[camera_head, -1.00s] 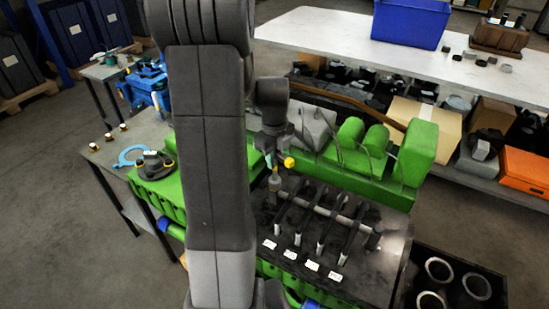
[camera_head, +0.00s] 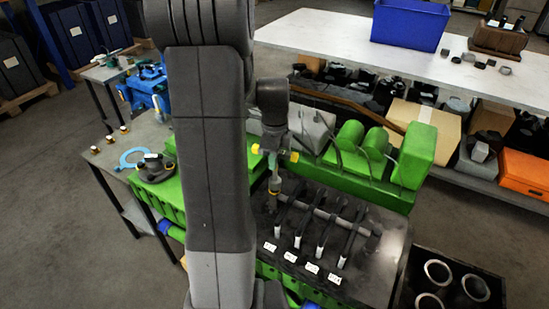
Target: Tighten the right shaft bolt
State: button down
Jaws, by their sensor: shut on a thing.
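My gripper (camera_head: 275,156) points down over the left end of the rocker shaft (camera_head: 318,212), with yellow parts showing on both sides. It is shut on a slim upright tool (camera_head: 274,184), which has a dull yellowish section low down. The tool's lower end meets the left end of the shaft; the bolt there is hidden. The shaft lies across several dark rocker arms on the dark engine head (camera_head: 385,262). A dark upright bolt or post (camera_head: 374,236) stands at the shaft's right end in the picture.
Green engine covers (camera_head: 365,150) rise behind the head. White labels (camera_head: 290,256) lie along its front. A dark box with metal rings (camera_head: 445,285) stands at lower right. A white bench (camera_head: 330,45) with a blue bin (camera_head: 410,25) is behind. My arm hides the left part of the engine.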

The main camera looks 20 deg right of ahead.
jog(key=n, duration=1.4)
jog(key=shift+n, duration=0.4)
jog(key=n, duration=0.6)
jog(key=shift+n, duration=3.5)
jog(key=shift+f, duration=0.15)
